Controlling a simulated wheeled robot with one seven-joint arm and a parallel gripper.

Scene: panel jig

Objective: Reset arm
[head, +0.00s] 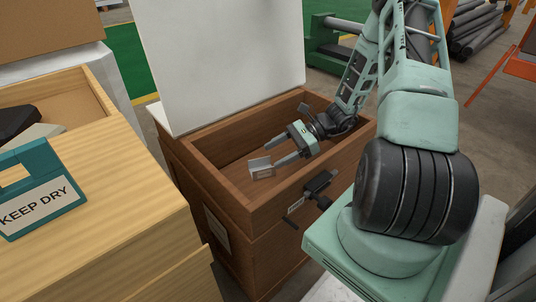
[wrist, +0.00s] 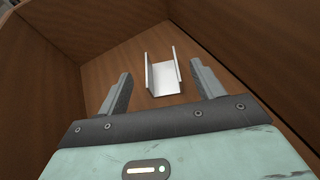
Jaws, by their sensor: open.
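My gripper (head: 283,152) is open, its two fingers reaching down into an open-topped brown wooden box (head: 215,187). A small grey-white U-shaped channel piece (head: 262,168) rests on the box floor just past the fingertips. In the wrist view, my gripper (wrist: 160,92) has its fingers wide apart, and the channel piece (wrist: 167,80) lies between and a little beyond the tips, apart from both. Brown box walls (wrist: 55,80) surround it.
A white panel (head: 225,60) stands upright behind the box. A black latch (head: 318,185) sticks out from the box front. At left, a pale wooden cabinet (head: 120,220) carries a teal "KEEP DRY" sign (head: 40,190) and an open compartment with dark items.

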